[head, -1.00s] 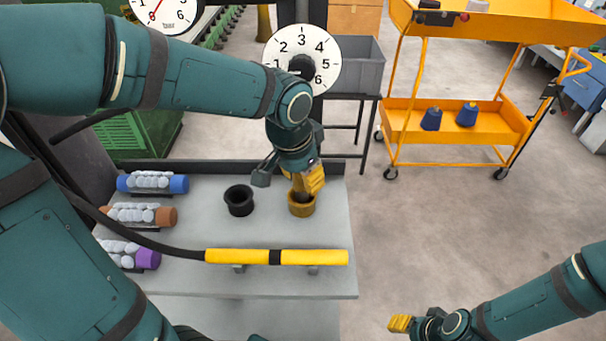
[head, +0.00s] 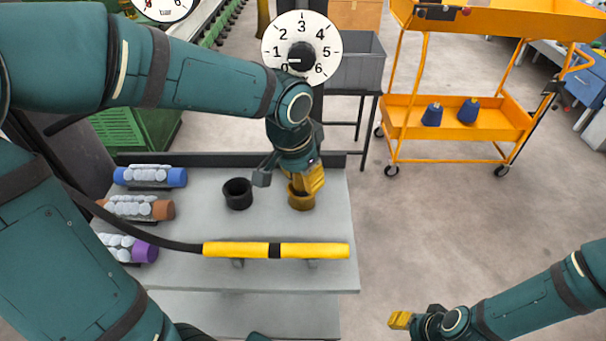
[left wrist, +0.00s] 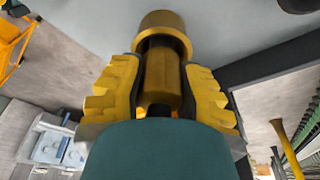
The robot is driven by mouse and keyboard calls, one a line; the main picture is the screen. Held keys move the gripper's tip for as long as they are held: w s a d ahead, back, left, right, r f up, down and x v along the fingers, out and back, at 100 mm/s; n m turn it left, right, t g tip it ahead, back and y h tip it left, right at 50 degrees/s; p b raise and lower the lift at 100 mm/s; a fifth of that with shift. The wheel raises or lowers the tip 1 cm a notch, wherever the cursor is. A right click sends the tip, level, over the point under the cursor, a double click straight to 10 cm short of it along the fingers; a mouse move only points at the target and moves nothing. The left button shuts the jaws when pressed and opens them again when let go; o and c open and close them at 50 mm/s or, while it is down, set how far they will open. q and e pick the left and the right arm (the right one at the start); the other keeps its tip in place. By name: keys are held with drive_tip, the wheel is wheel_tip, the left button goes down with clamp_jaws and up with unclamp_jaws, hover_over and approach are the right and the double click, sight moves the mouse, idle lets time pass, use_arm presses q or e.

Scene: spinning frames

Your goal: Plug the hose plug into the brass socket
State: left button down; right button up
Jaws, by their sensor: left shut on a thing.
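The brass socket (head: 301,199) stands on the grey table near its right end. My left gripper (head: 300,180) points down right over it. In the left wrist view, the gripper (left wrist: 160,75) is shut on a brass-coloured cylinder, which looks like the hose plug (left wrist: 158,92). A wider brass ring, seemingly the socket (left wrist: 163,20), lines up beyond the fingertips. The plug appears to meet the socket; how deep it sits is hidden. No hose shows at the plug. My right gripper (head: 401,321) is low in the head view, off the table; its jaws are unclear.
A black cup-shaped socket (head: 238,194) stands left of the brass one. A yellow bar (head: 276,250) with a black hose (head: 135,230) lies near the table's front. Several coloured tubes (head: 150,177) line the left. A numbered dial (head: 302,48) stands behind; an orange cart (head: 460,120) is right.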

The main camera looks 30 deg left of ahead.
use_arm(q)
drive_tip(key=shift+f, duration=0.25)
idle(0.3)
drive_tip(key=c, duration=0.7)
unclamp_jaws()
drive_tip(key=v, duration=0.7)
drive_tip(key=shift+s+r, duration=0.1)
drive_tip(key=shift+r, duration=0.15)
